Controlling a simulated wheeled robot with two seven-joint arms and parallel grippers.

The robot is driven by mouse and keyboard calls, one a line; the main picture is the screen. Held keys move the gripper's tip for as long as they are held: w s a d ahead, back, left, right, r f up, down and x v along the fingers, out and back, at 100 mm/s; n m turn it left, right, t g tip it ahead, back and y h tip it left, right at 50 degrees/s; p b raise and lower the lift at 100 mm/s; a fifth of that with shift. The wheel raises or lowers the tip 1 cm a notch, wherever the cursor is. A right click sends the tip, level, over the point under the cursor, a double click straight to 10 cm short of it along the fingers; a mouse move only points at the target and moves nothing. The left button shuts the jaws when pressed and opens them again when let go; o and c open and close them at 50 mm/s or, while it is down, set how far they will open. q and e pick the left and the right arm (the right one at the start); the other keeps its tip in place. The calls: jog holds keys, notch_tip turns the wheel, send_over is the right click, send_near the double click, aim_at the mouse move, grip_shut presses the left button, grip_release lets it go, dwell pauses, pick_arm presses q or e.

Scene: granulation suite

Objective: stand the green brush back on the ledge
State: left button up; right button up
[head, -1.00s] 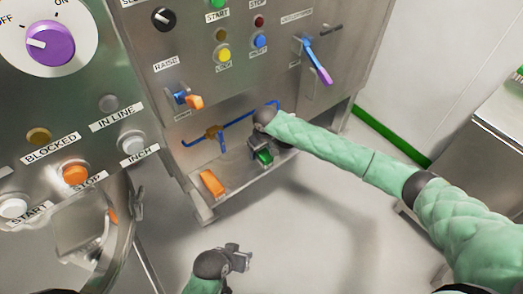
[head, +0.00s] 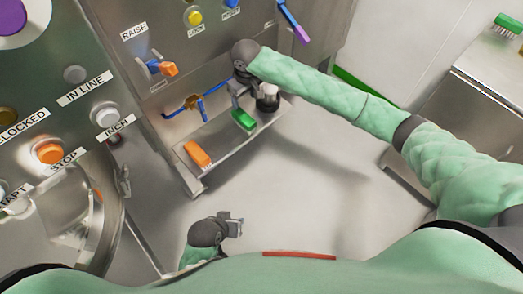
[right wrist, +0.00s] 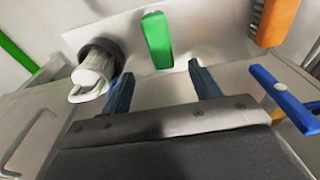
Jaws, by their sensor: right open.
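The green brush (head: 243,119) is on the steel ledge (head: 222,140) at the foot of the cabinet, between an orange brush and a dark-and-white jug. My right gripper (head: 240,98) is just above and behind it in the head view. In the right wrist view the green brush (right wrist: 158,40) lies beyond the open fingertips (right wrist: 162,78), clear of both, with nothing between them. Its bristles are hard to make out. My left gripper (head: 234,225) is low in the head view, away from the ledge; its jaw opening is unclear.
The orange brush (head: 197,154) is at the ledge's left end. The jug (right wrist: 95,72) is close beside my right gripper. A blue handle (right wrist: 282,95) juts from the cabinet nearby. Another green brush (head: 507,22) is on the right-hand bench. The floor before the ledge is clear.

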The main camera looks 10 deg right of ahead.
jog(key=s+a+f+y, duration=0.2)
jog(key=s+a+f, duration=0.15)
jog(key=s, duration=0.25)
jog(key=s+a+f+t+y, duration=0.1)
jog(key=s+a+f, duration=0.1)
jog(key=s+f, duration=0.25)
jog(key=s+a+f+y, duration=0.2)
jog(key=s+f, duration=0.1)
jog(key=s, duration=0.4)
jog(key=s+d+f+m+t+h, duration=0.1)
jog(key=s+d+f+m, duration=0.1)
jog(key=s+d, duration=0.4)
jog(key=s+d+f+m+t, duration=0.1)
jog(key=s+d+f, duration=0.4)
jog(key=s, duration=0.7)
jog(key=shift+s+d+f+m+t+h, duration=0.2)
jog(key=shift+s+d+m+t+h, duration=0.2)
jog(key=shift+m, duration=0.4)
